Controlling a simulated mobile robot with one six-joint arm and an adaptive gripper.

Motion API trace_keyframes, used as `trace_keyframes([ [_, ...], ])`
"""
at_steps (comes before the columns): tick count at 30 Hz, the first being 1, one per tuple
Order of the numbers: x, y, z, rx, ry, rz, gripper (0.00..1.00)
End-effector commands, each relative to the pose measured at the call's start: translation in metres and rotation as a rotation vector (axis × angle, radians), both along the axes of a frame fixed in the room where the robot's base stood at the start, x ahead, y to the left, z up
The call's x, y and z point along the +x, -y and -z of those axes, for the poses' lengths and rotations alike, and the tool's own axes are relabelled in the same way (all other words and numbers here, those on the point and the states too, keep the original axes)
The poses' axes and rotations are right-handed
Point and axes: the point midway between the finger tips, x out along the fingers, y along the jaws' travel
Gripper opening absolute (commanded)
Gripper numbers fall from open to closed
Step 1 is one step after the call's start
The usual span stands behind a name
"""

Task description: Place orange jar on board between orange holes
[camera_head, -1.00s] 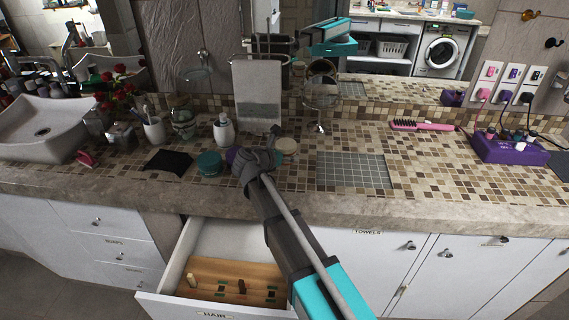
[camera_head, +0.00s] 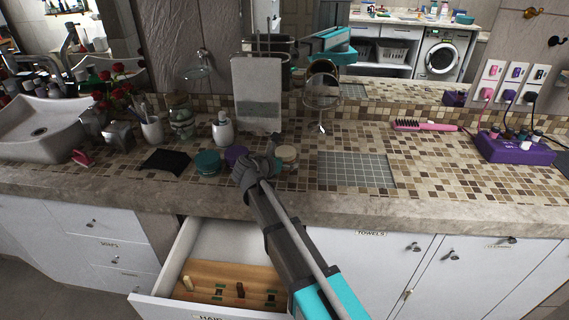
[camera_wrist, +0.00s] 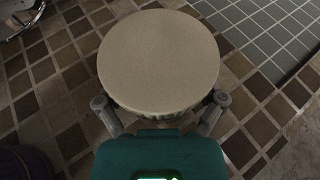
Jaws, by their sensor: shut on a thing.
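My gripper (camera_head: 274,158) is shut on a round jar with a cream lid (camera_head: 287,153). In the wrist view the cream lid (camera_wrist: 158,62) sits between the two fingertips (camera_wrist: 160,110). I cannot tell whether the jar touches the counter. No jar looks clearly orange. A wooden board (camera_head: 205,271) lies in the open drawer below the counter. It bears a pale peg, a dark brown piece and small green marks. No orange holes can be made out, and my arm hides its right part.
A teal jar (camera_head: 207,163) and a purple jar (camera_head: 236,154) stand left of my gripper, with a black cloth-like item (camera_head: 166,161) beyond. A grey grid mat (camera_head: 356,171) lies to the right. The open drawer (camera_head: 165,262) juts out below the counter edge.

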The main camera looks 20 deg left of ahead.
Motion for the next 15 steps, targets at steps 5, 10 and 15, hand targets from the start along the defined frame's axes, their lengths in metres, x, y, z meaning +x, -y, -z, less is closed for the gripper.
trace_keyframes([
  [5,0.0001,0.0002,0.0006,0.000,0.000,0.000,0.35],
  [10,0.0001,0.0002,0.0024,0.000,0.000,0.000,0.98],
  [15,0.0001,0.0002,0.0024,0.000,0.000,0.000,1.00],
])
